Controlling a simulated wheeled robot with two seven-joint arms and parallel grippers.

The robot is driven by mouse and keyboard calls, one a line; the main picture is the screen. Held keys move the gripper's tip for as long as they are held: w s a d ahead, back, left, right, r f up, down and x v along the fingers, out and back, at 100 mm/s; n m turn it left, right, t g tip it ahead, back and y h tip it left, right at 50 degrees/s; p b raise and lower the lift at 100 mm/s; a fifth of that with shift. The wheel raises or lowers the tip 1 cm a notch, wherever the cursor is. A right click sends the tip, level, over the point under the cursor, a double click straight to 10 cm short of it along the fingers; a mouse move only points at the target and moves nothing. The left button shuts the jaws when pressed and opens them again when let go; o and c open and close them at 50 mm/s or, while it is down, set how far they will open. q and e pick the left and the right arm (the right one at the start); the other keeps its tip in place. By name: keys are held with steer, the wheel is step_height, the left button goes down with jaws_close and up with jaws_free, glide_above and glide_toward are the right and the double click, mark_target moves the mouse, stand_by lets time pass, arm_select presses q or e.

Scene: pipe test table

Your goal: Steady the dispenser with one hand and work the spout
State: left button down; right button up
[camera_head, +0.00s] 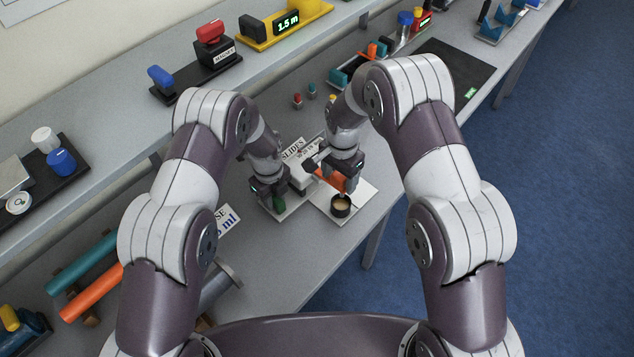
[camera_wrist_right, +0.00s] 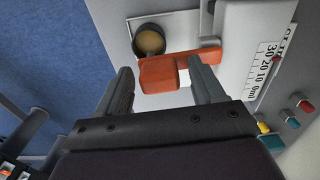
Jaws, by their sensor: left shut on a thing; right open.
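The dispenser (camera_wrist_right: 243,50) is a white body with a millilitre scale on its side. In the head view my arms and grippers partly cover it. My left gripper (camera_head: 283,192) is shut on the dispenser's body, though its fingertips are hard to make out. The orange spout lever (camera_head: 333,180) sticks out from the body; it also shows in the right wrist view (camera_wrist_right: 165,74). My right gripper (camera_wrist_right: 163,85) is open, its fingers either side of the lever's end; contact is unclear. A small dark cup (camera_head: 340,206) with tan contents stands beside the lever on a white plate (camera_head: 357,197).
Small red (camera_head: 297,99) and teal (camera_head: 312,90) knobs stand behind the dispenser. A volume card (camera_head: 222,219) lies to the left, near teal (camera_head: 80,264) and orange (camera_head: 92,292) pipes. The table's right edge (camera_head: 385,215) is close to the cup.

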steer(key=c, duration=1.1)
steer(key=n, duration=0.1)
steer(key=w+d+n, duration=0.1)
steer(key=n, duration=0.1)
steer(key=shift+w+n, duration=0.3)
steer(key=shift+w+d+n, duration=0.2)
steer(key=shift+w+n, duration=0.25)
steer(key=shift+n, duration=0.4)
steer(key=shift+w+d+n, duration=0.2)
steer(key=shift+w+n, duration=0.2)
steer(key=shift+n, duration=0.45)
